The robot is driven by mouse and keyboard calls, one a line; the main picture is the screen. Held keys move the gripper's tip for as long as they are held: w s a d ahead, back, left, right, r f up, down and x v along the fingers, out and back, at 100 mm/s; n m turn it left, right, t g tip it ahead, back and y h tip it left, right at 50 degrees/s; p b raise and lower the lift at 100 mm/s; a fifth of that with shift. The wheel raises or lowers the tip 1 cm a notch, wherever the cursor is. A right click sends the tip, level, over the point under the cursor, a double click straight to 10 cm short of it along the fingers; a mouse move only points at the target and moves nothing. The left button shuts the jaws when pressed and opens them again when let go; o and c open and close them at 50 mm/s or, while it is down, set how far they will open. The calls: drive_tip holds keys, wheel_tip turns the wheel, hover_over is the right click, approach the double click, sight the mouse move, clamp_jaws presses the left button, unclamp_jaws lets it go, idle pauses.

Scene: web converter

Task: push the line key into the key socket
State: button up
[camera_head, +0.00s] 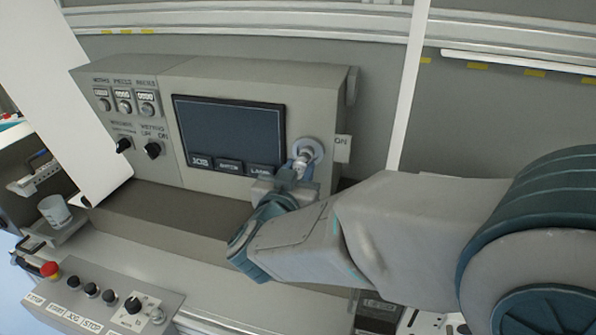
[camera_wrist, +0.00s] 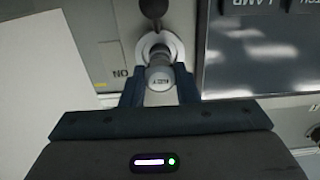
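The key socket (camera_wrist: 142,47) is a round pale ring on the panel, just beyond the key. The key's far end overlaps the ring, and I cannot tell how deep it sits. In the head view, the socket (camera_head: 316,148) is right of the screen, with the key (camera_head: 300,165) in front and my gripper (camera_head: 283,188) at its near end.
The grey console (camera_head: 225,75) carries a dark screen (camera_head: 230,130) left of the socket, plus dials and knobs. A lower button panel (camera_head: 100,300) has a red button. A cup (camera_head: 54,211) stands far left. A pale upright post (camera_head: 408,90) rises right of the console.

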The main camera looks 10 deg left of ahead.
drive_tip(key=o, duration=0.5)
drive_tip(key=shift+s, duration=0.1)
drive_tip(key=s+a+b, duration=0.1)
drive_tip(key=s+b, duration=0.1)
drive_tip(key=s, duration=1.1)
drive_tip(key=shift+s, duration=0.3)
